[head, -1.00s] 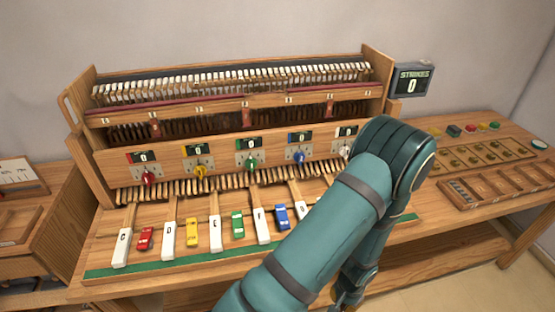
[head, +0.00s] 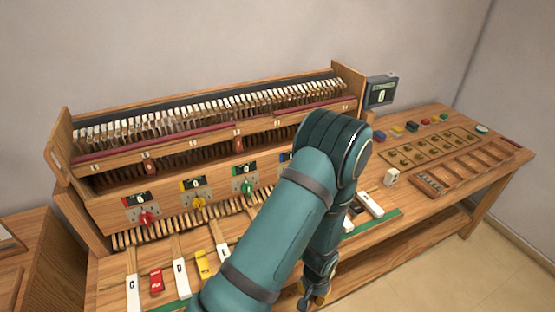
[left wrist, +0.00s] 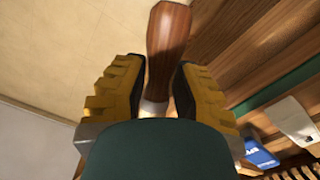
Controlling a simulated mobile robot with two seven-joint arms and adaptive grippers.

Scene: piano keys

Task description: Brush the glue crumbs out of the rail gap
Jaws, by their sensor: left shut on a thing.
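My left gripper (head: 318,297) is low in front of the bench edge in the head view, mostly behind my own arm. In the left wrist view its yellow, dark-padded fingers (left wrist: 158,95) are shut on a brown wooden handle (left wrist: 167,38) with a pale band between the fingers. It looks like the brush; its bristles are hidden. The key bed has white lettered keys (head: 133,292) and coloured keys, with a green strip (head: 381,218) along its front. My arm covers its middle. I cannot make out the rail gap or any glue crumbs. My right gripper is not in view.
The wooden piano-action cabinet (head: 110,216) with dials and hammers stands behind the keys. A small display (head: 382,92) is at its right. Trays (head: 468,170) and a small white block (head: 391,177) lie on the right bench. Open floor (head: 440,270) is at the front right.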

